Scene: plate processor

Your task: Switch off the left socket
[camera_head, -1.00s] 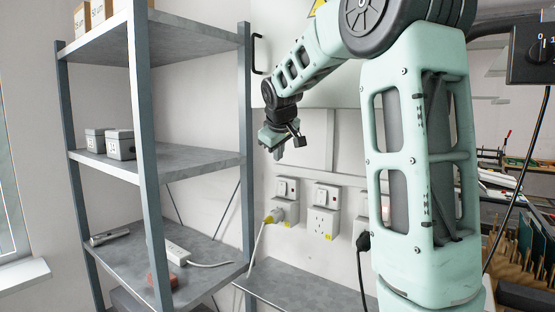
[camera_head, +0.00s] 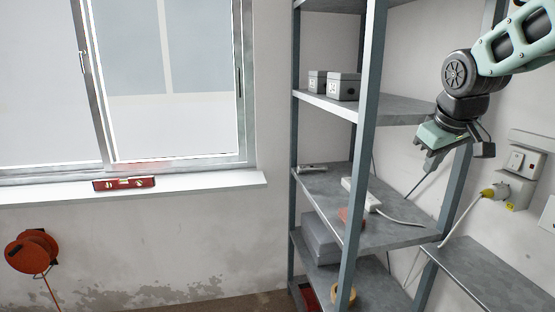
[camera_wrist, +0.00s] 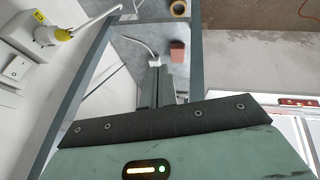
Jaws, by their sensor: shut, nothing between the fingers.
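The left socket (camera_head: 515,170) is a white wall unit with a switch on top, at the right edge of the head view. A yellow-ended plug (camera_head: 490,193) with a white cable is in it. In the wrist view the socket's switch (camera_wrist: 17,68) and the plug (camera_wrist: 48,34) show at the upper left. My gripper (camera_head: 427,163) is shut and empty, in front of the shelf rack and left of the socket, apart from it. Its closed fingers (camera_wrist: 158,88) show in the wrist view.
A metal shelf rack (camera_head: 367,150) stands beside and behind my gripper, with grey boxes (camera_head: 343,87) and a power strip (camera_head: 360,192) on it. A low grey shelf (camera_head: 490,270) runs below the socket. A window sill (camera_head: 220,180) and an orange reel (camera_head: 32,250) are at left.

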